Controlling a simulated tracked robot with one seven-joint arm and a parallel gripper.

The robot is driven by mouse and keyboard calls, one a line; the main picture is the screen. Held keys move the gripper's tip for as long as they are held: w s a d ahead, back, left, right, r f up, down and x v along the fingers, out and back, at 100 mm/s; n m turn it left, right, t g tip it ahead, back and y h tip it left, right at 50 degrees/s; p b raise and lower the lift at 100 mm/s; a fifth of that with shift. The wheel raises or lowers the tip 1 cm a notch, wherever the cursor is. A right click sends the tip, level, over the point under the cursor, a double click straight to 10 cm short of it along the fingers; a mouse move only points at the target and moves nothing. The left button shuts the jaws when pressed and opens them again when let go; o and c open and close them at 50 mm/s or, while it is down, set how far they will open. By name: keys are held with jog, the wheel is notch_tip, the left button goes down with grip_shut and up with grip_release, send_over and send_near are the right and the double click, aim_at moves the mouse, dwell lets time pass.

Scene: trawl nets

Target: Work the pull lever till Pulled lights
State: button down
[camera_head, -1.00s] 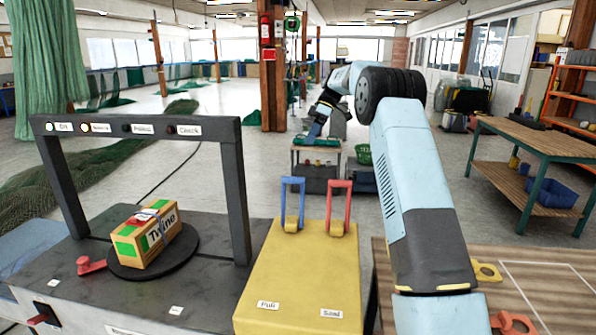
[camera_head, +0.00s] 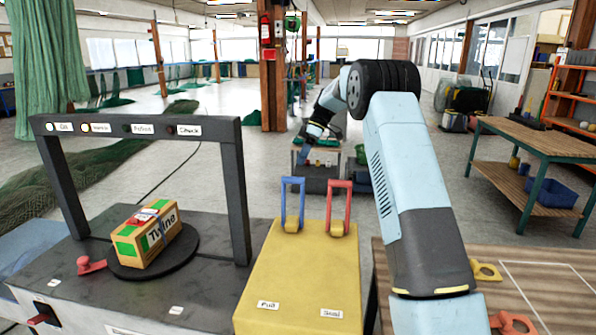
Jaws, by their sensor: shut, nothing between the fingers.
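The yellow control box (camera_head: 300,265) has two upright levers: a blue one (camera_head: 292,205) on the left, above a label reading Pull, and a red one (camera_head: 339,208) on the right, above a label that seems to read Seal. On the dark lamp frame (camera_head: 238,185), the two left lamps are lit. The third lamp (camera_head: 127,128), by the Pulled label, is dark, as is the fourth. My arm arches over from the right. My gripper (camera_head: 302,160) is beyond and above the levers in the picture, small and apart from them, shut and empty; its fingertips are hard to make out.
A Twine box (camera_head: 148,238) sits on a round dark plate (camera_head: 190,250) under the lamp frame. A red knob (camera_head: 90,265) is beside it. A wooden table (camera_head: 545,262) with orange and yellow parts is at right. A workbench (camera_head: 540,135) stands behind it.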

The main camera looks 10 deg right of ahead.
jog(key=shift+s+a+f, duration=0.4)
jog(key=shift+s+f, duration=0.05)
jog(key=shift+s, duration=0.3)
jog(key=shift+s+a+f, duration=0.4)
jog(key=shift+s+f, duration=0.1)
jog(key=shift+s, duration=0.25)
jog(key=shift+s+a+f, duration=0.4)
jog(key=shift+s+f, duration=0.05)
jog(key=shift+s, duration=0.3)
